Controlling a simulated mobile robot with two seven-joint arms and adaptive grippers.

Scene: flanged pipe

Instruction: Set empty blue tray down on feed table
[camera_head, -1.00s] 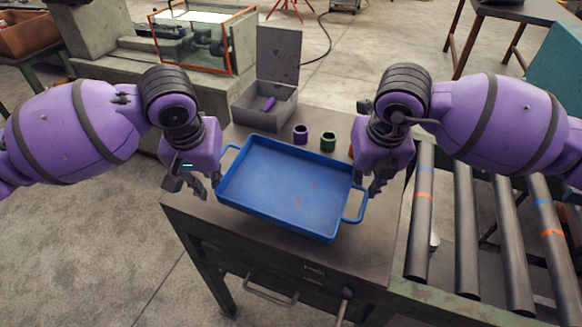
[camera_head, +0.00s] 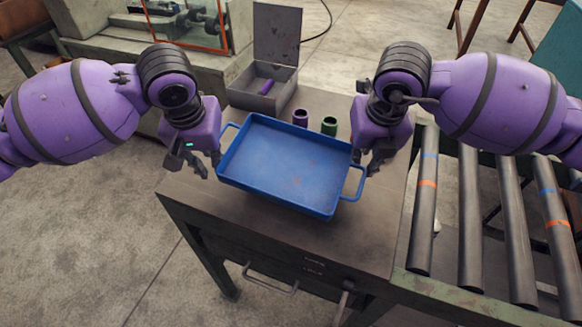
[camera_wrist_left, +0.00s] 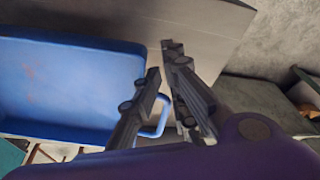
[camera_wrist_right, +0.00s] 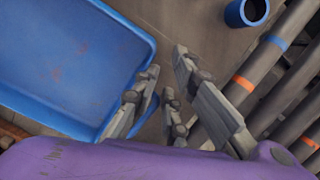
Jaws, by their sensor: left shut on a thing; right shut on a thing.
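The empty blue tray (camera_head: 290,165) is level over the grey table (camera_head: 325,240), with a looped handle at each end. I cannot tell whether its underside touches the tabletop. My left gripper (camera_head: 213,167) is shut on the tray's left handle; this handle shows between the fingers in the left wrist view (camera_wrist_left: 157,122). My right gripper (camera_head: 368,165) is at the tray's right end, shut on that handle, which is mostly hidden by the fingers in the right wrist view (camera_wrist_right: 150,110).
Behind the tray stand a purple ring (camera_head: 300,117), a green ring (camera_head: 329,126) and an open grey metal box (camera_head: 262,95). A roller conveyor (camera_head: 422,200) adjoins the table's right side.

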